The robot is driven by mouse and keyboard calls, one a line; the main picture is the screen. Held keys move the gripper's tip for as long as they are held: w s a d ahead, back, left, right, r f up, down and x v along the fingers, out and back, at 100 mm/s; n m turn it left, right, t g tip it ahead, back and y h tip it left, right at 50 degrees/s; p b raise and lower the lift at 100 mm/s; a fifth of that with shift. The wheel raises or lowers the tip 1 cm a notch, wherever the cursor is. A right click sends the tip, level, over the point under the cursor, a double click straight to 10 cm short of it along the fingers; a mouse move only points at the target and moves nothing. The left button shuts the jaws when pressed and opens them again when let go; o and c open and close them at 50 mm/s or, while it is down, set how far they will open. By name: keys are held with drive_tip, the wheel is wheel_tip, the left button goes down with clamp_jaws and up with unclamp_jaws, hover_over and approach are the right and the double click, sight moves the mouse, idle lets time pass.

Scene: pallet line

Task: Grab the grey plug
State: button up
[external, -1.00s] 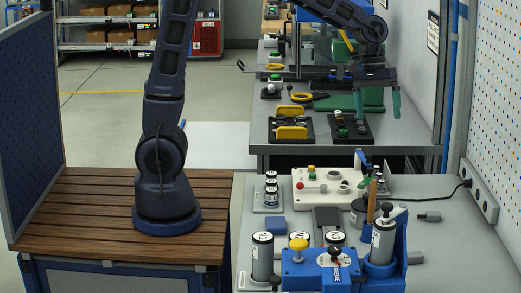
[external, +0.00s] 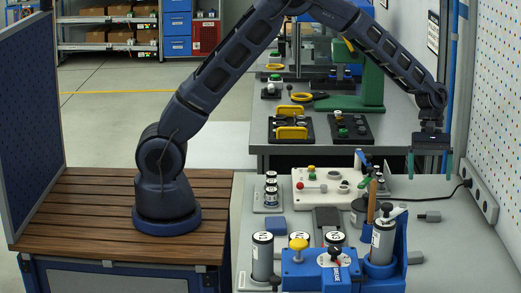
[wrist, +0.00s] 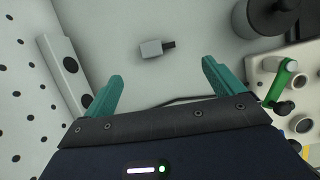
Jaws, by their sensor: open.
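The grey plug (external: 432,216), a small block with a dark tip, lies on the right part of the grey table. In the wrist view it (wrist: 151,49) lies ahead of my fingers, roughly between their lines, with its dark tip to the right. My gripper (external: 430,174) is open and empty, pointing down above the table on the right side, up and back from the plug in the external view. In the wrist view both teal fingers of my gripper (wrist: 162,70) are spread wide and apart from the plug.
A socket strip (external: 480,192) runs along the perforated wall at right, with a black cable (external: 432,199) leading to the white control panel (external: 325,184). A blue fixture (external: 322,272) with cylinders stands at the front. The table around the plug is clear.

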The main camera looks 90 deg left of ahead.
sight(429, 213)
drive_tip(key=x, duration=1)
drive_tip(key=shift+w+f, duration=0.15)
drive_tip(key=shift+f, duration=0.2)
drive_tip(key=shift+c, duration=0.2)
drive_tip(key=c, duration=1)
